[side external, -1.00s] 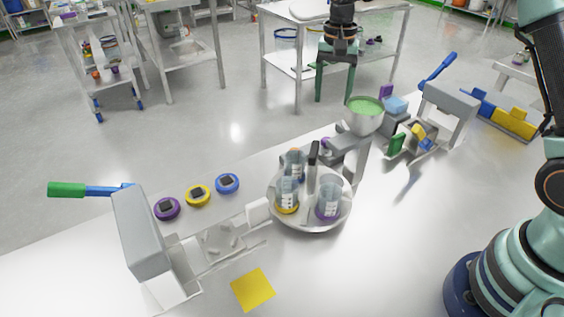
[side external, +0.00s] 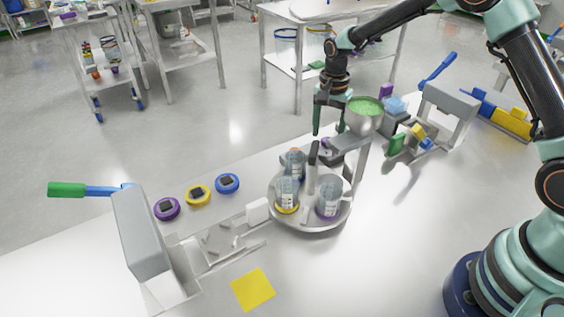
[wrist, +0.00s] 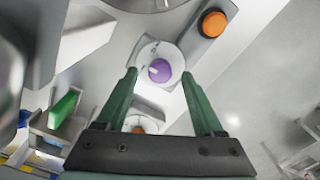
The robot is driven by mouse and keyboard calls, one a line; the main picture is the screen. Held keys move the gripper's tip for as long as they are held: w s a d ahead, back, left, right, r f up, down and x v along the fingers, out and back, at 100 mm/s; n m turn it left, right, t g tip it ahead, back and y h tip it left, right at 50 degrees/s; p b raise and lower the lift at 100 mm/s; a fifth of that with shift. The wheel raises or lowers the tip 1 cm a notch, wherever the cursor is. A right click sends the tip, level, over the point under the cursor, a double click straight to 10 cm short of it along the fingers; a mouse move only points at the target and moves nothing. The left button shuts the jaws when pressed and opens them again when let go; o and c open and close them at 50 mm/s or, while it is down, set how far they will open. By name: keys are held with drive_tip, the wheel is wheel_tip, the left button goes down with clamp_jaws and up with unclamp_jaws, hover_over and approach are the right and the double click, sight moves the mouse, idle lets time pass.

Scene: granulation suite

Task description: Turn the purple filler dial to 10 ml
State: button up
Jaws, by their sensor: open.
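The purple filler dial (wrist: 159,70) shows in the wrist view as a purple disc inside a pale round dial face with marks too small to read. In the side view only a small purple part (side external: 325,145) shows beside the filler post. My gripper (wrist: 160,75) is open and empty, its two green fingers on either side of the dial in the wrist view.
A round turntable (side external: 310,226) with several vials stands in front of the filler. Purple, yellow and blue round pieces (side external: 227,183) lie at left. A grey press (side external: 140,235) with a green-tipped lever and a yellow square (side external: 253,289) are nearby. The front right table is clear.

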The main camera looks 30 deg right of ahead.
drive_tip(key=shift+f, duration=0.7)
clamp_jaws()
drive_tip(key=shift+r+n, duration=0.1)
drive_tip(key=shift+n, duration=2.1)
unclamp_jaws()
wheel_tip(320, 180, up, 12)
